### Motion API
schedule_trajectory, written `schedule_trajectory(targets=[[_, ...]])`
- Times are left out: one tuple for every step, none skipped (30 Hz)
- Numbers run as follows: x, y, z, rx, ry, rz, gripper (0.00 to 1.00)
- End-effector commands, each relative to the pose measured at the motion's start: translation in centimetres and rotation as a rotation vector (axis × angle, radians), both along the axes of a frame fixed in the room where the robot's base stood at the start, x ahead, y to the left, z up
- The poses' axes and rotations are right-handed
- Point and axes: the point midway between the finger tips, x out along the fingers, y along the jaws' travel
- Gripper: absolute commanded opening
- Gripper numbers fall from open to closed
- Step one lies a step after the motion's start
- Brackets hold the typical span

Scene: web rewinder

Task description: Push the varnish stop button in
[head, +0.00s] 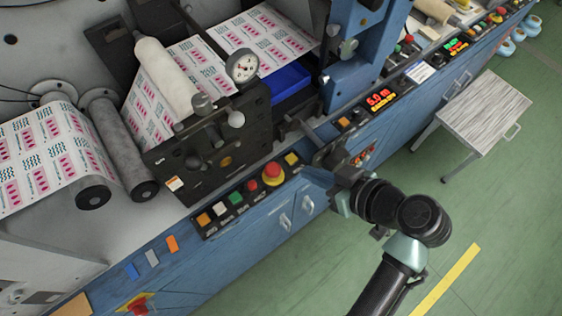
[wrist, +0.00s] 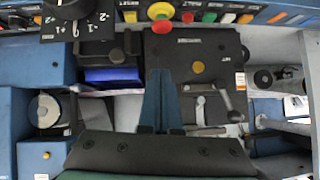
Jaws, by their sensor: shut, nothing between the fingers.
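I cannot read which button is labelled varnish stop. The near control strip carries a flat red button (head: 251,186), also in the wrist view (wrist: 187,17), between a green button (head: 236,198) and a red mushroom button (head: 273,172) on a yellow base. The mushroom button also shows at the top of the wrist view (wrist: 161,11).
A yellow button (head: 292,159), a white one (head: 219,208) and an orange one (head: 203,219) share the strip. A dark block with levers and a gauge (head: 242,67) stands behind it. A small table (head: 485,110) stands on the green floor.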

Motion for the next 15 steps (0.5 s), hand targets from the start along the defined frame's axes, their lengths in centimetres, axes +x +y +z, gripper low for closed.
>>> schedule_trajectory(targets=[[0.0, 0.0, -0.1, 0.000, 0.000, 0.000, 0.00], [0.0, 0.0, -0.1, 0.000, 0.000, 0.000, 0.00], [0.0, 0.0, -0.1, -0.001, 0.000, -0.001, 0.00], [0.0, 0.0, -0.1, -0.001, 0.000, -0.001, 0.00], [0.0, 0.0, -0.1, -0.001, 0.000, -0.001, 0.00], [0.0, 0.0, -0.1, -0.001, 0.000, -0.001, 0.00], [0.1, 0.0, -0.1, -0.001, 0.000, -0.001, 0.00], [0.1, 0.1, -0.1, 0.000, 0.000, -0.001, 0.00], [0.2, 0.1, -0.2, 0.001, 0.001, -0.001, 0.00], [0.3, 0.3, -0.3, 0.001, 0.001, -0.001, 0.00], [0.5, 0.4, -0.4, 0.002, 0.000, -0.001, 0.00], [0.7, 0.7, -0.7, 0.002, 0.002, 0.000, 0.00], [1.0, 0.9, -0.9, 0.002, 0.001, 0.001, 0.00], [1.2, 1.2, -1.2, 0.002, 0.003, 0.001, 0.00], [1.6, 1.6, -1.6, 0.000, 0.003, 0.001, 0.00]])
